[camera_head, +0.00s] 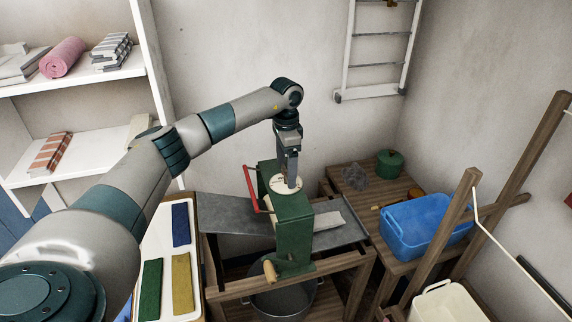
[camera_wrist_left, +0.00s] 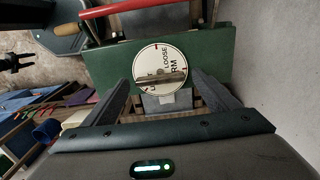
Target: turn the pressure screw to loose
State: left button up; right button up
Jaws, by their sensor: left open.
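The pressure screw (camera_wrist_left: 152,66) is a round white dial on top of the green wringer (camera_head: 294,230). In the left wrist view it bears the word LOOSE and part of another word, with a metal bar across its face. In the head view the dial (camera_head: 277,184) is partly covered by my left gripper (camera_head: 291,186), which points down over it. In the left wrist view my left gripper (camera_wrist_left: 161,80) is open, its fingers on either side of the bar; I cannot tell whether they touch it. My right gripper is not in view.
A red lever (camera_head: 252,189) stands beside the wringer, and a wooden-gripped crank (camera_head: 270,270) sticks out in front. A metal pot (camera_head: 283,302) is below. A blue tub (camera_head: 424,224) and a green pot (camera_head: 389,164) stand on the right bench. Wooden posts rise at right.

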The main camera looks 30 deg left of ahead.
pick_arm(q)
jog(key=shift+c, duration=0.3)
jog(key=c, duration=1)
jog(key=shift+m, duration=0.3)
